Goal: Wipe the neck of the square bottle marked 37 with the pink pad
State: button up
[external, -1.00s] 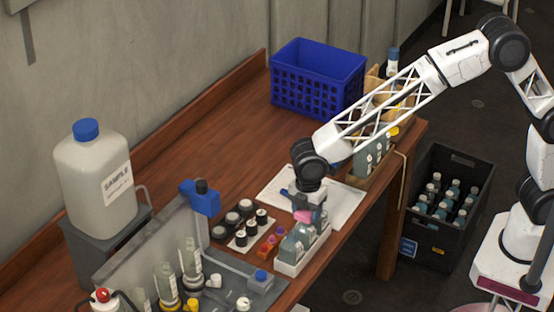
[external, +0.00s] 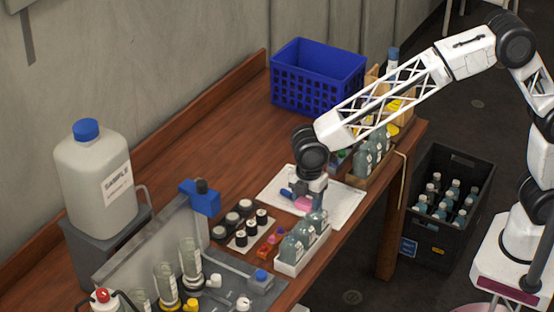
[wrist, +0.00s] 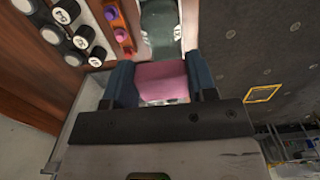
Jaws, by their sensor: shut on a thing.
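My gripper (external: 305,202) is shut on the pink pad (wrist: 161,82), which sits between its blue fingertips in the wrist view. The pad also shows as a pink patch in the external view (external: 303,204). Several grey-green square bottles (external: 298,243) stand in a white tray (external: 290,269) just in front of my gripper. One bottle (wrist: 160,24) lies just beyond the pad in the wrist view, partly hidden by it. I cannot read the number 37 on any bottle. Whether the pad touches a neck cannot be told.
Black-capped jars (external: 240,222) and a strip of orange and purple pieces (external: 272,240) stand left of the tray. A white sheet (external: 340,205) lies under my gripper. More bottles (external: 368,152) stand behind on the right, near the table edge. A blue crate (external: 318,78) stands farther back.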

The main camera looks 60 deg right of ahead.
jog(key=shift+r, duration=1.3)
